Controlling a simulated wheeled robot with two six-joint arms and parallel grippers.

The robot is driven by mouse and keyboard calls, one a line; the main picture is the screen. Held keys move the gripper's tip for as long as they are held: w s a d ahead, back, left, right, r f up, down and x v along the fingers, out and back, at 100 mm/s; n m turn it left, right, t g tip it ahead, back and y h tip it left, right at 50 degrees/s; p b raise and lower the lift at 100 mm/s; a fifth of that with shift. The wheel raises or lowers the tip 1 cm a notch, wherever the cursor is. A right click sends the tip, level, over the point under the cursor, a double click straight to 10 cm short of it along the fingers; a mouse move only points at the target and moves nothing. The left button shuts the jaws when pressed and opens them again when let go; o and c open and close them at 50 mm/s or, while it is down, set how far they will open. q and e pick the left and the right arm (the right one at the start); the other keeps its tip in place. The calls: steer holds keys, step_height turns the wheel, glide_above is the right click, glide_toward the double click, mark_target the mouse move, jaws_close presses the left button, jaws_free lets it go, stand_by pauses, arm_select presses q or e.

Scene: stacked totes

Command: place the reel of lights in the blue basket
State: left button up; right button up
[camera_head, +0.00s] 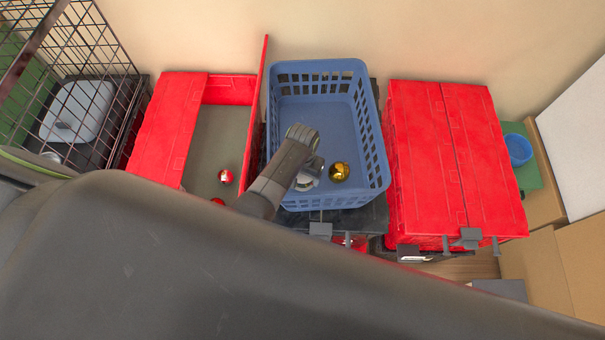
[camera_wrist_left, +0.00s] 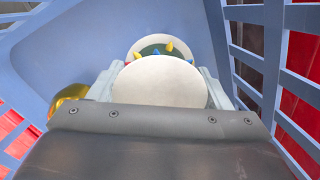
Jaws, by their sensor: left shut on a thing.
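The reel of lights (camera_wrist_left: 160,84) has white round end discs with small coloured bulbs between them. In the left wrist view it sits between the pale fingers of my left gripper (camera_wrist_left: 158,88), which is shut on it. In the head view my left gripper (camera_head: 307,167) reaches down into the blue basket (camera_head: 320,66), near its front side. The reel (camera_head: 305,182) shows there only in part, beneath the gripper. I cannot tell whether it touches the basket floor. A shiny gold ball (camera_head: 339,172) lies in the basket just right of the reel. My right gripper is not in view.
An open red tote (camera_head: 168,125) with red-and-white balls (camera_head: 226,176) inside stands left of the basket, its raised flap (camera_head: 262,85) beside the basket. A closed red tote (camera_head: 450,150) stands on the right. A wire cage (camera_head: 90,50) is at far left.

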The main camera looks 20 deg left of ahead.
arm_select(q)
steer(key=shift+f, duration=0.15)
steer(key=o, duration=0.7)
steer(key=shift+f, duration=0.1)
steer(key=shift+o, duration=0.9)
steer(key=shift+r, duration=0.6)
step_height(320, 180, up, 11)
steer(key=shift+r+p, duration=0.1)
steer(key=shift+p, duration=0.7)
